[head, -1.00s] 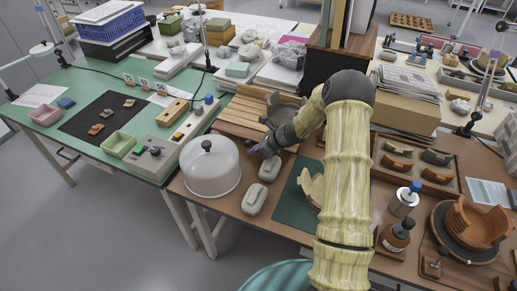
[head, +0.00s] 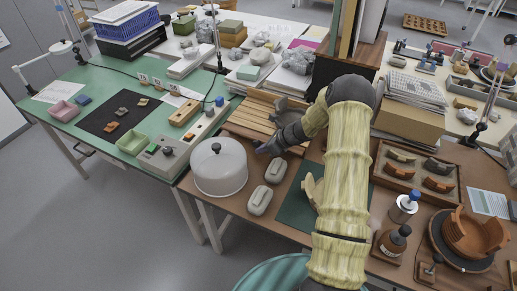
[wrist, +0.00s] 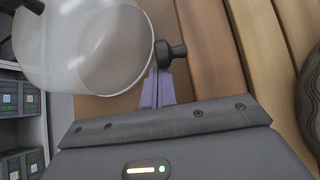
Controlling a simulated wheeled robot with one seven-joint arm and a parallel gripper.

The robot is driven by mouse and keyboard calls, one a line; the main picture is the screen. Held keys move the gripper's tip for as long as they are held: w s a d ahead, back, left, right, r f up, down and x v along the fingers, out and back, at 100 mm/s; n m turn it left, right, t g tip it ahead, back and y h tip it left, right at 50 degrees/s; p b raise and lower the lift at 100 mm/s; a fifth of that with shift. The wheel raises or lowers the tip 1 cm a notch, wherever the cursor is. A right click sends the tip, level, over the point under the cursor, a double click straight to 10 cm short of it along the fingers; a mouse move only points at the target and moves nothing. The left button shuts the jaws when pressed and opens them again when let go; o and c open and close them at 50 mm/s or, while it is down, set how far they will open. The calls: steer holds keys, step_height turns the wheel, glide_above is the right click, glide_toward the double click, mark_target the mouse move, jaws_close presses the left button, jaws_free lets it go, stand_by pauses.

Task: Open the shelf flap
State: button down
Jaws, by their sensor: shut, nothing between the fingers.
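A slatted wooden panel (head: 246,120), which I take for the shelf flap, lies on the brown table behind the white domed cover. In the wrist view its brown and tan planks (wrist: 258,60) run along the right side. A dark round knob (wrist: 172,51) sticks out at the brown plank's edge. My gripper (head: 262,150) is low by the panel's front edge. In the wrist view its purple fingers (wrist: 158,74) are together and empty, just below the knob. They look very close to it; I cannot tell if they touch.
The white domed cover (head: 219,172) stands close left of my gripper. Two grey rounded blocks (head: 260,200) lie in front. A dark green mat (head: 296,208) is under my arm. A sherd tray (head: 417,172) and bottles stand to the right.

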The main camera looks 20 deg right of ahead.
steer(key=shift+r, duration=0.15)
steer(key=shift+d+r+p, duration=0.3)
steer(key=shift+r, duration=0.05)
steer(key=p+v, duration=0.5)
steer(key=v, duration=0.4)
steer(key=shift+w+d+p, duration=0.15)
steer(key=shift+d+p, duration=0.15)
steer(key=shift+f, duration=0.1)
